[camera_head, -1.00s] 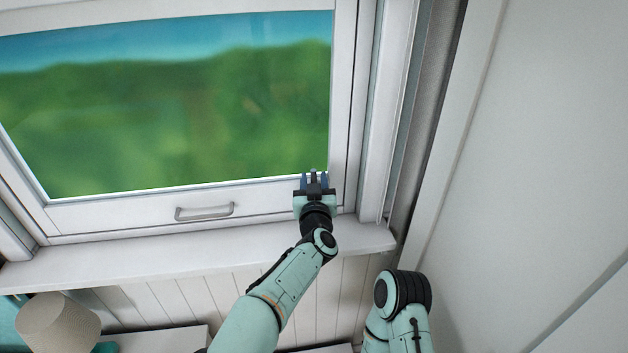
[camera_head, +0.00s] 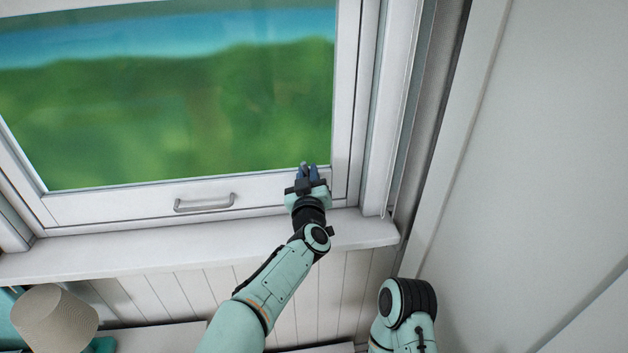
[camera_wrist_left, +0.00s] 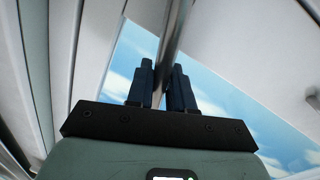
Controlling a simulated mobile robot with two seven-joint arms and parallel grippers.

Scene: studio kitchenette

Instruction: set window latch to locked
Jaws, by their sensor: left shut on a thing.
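The window (camera_head: 262,190) has a white frame and fills the upper left of the head view. My left gripper (camera_head: 307,173) is at the lower right corner of its sash. Its dark blue fingers are shut on a slim grey metal bar, which looks like the window latch (camera_head: 304,164); only its tip shows there. In the left wrist view the bar (camera_wrist_left: 174,38) runs up between the two fingers (camera_wrist_left: 163,82). The latch's base is hidden, and I cannot read its setting. My right gripper is out of view; only part of that arm shows at the bottom.
A grey pull handle (camera_head: 204,203) is on the bottom rail, left of my left gripper. A white sill (camera_head: 150,252) runs below the window. A plain pale wall (camera_head: 540,150) stands to the right. A beige lampshade (camera_head: 55,320) is at the lower left.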

